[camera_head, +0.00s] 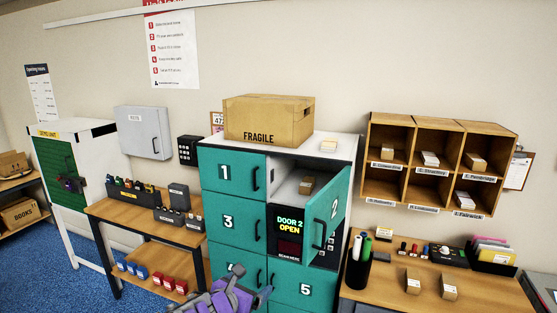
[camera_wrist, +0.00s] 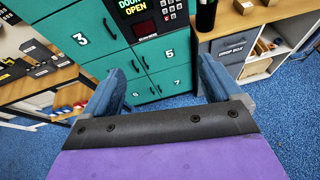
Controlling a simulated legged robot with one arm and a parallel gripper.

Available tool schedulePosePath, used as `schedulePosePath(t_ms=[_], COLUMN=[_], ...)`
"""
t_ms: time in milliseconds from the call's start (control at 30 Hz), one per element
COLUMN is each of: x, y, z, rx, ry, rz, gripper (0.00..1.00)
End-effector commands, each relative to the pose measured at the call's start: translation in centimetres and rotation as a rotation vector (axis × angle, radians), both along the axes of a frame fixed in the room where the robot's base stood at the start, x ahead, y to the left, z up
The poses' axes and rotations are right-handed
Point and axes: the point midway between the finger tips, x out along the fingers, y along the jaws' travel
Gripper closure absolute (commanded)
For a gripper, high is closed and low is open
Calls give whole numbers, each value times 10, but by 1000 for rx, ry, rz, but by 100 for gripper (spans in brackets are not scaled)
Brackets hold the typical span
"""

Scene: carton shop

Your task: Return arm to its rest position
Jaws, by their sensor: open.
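My gripper (camera_head: 240,284) is at the bottom of the head view, in front of the teal locker (camera_head: 228,211). In the wrist view my gripper (camera_wrist: 158,88) has its two blue fingers spread wide with nothing between them. Beyond them are the lower locker doors (camera_wrist: 150,79) and the blue carpet. Locker door 2 (camera_head: 328,222) stands open, and the display (camera_head: 290,225) reads "DOOR 2 OPEN". A small brown carton (camera_head: 307,185) lies inside the open compartment. Part of my arm shows purple in both views.
A large "FRAGILE" carton (camera_head: 268,121) sits on the locker. The open door juts outward. Carpet (camera_head: 130,292) is clear at lower left.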

Motion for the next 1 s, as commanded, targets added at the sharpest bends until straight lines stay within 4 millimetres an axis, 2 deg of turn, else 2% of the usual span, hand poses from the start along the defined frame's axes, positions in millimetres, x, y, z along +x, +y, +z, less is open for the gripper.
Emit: schedulePosePath(t_ms=[267,467,567,600,733,867,1000], x=[-14,-43,-75,-92,-153,-216,-281], y=[-85,-155,-201,-219,-265,-288,-288], z=[6,2,-7,-14,-36,-66,-99], rx=[157,330,450,508,693,866,1035], ry=[-51,-106,-149,-166,-223,-264,-289], rz=[-250,-521,-724,-817,-1119,-1413,-1715], gripper=[8,8,8,8,8,8,8])
